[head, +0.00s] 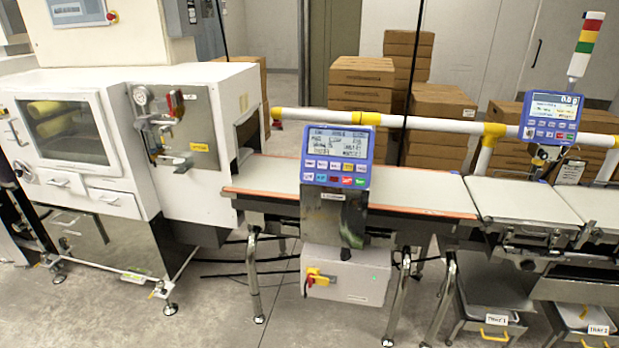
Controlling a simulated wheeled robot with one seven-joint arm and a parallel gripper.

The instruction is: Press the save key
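A blue control panel (336,157) with a grey screen stands on a post in front of the belt, near the middle of the head view. The key labels are too small to read, so I cannot tell which is the save key. A second, smaller blue panel (551,118) with a lit screen and keys stands at the right under a signal tower. My gripper is not in view.
The conveyor belt (420,192) runs behind the nearer panel. A white machine (120,150) stands at the left. A grey box with a red-yellow switch (345,275) hangs below the panel. Cartons (362,85) are stacked behind the white rail. Grey floor in front is clear.

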